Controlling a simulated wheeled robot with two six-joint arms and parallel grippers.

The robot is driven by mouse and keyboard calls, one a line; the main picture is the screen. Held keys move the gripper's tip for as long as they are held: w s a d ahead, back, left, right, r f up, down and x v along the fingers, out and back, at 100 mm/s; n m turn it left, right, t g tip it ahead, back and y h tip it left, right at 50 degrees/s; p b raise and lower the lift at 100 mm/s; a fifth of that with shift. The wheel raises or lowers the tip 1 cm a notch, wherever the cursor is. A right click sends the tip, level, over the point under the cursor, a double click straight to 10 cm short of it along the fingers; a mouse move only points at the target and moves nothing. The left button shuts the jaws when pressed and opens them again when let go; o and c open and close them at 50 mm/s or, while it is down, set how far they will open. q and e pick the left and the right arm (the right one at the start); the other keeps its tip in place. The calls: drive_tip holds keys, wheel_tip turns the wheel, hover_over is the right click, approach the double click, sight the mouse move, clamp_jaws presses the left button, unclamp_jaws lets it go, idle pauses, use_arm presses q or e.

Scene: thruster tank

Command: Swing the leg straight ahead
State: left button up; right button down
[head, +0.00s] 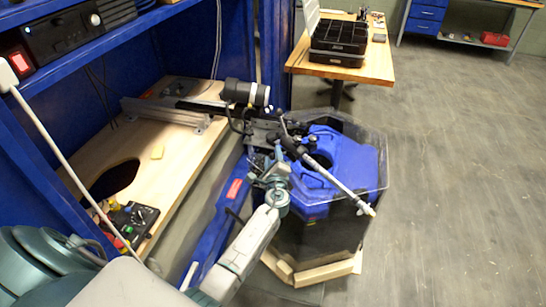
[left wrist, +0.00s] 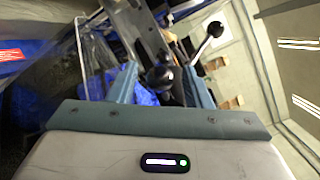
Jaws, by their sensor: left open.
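A clear-walled tank (head: 375,150) stands ahead of me with blue parts inside. A thin pale rod (head: 335,178), which looks like the leg, slants over it from a dark clamp assembly (head: 265,128) at the upper left to the lower right. My left gripper (head: 272,170) is at the tank's near left side, by the assembly. In the left wrist view, its fingers (left wrist: 162,82) are apart, with a dark round knob (left wrist: 160,78) showing between them; contact cannot be told. My right gripper is out of view.
A wooden bench (head: 178,135) with a control box (head: 132,220) lies left of the tank, under blue shelving. A black cylinder (head: 246,92) sits on a rail above the bench. A table with black trays (head: 340,38) stands behind. The floor at right is clear.

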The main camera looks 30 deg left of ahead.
use_arm(q)
drive_tip(key=b+v, duration=0.1)
drive_tip(key=v, duration=0.9)
drive_tip(key=shift+b, duration=0.4)
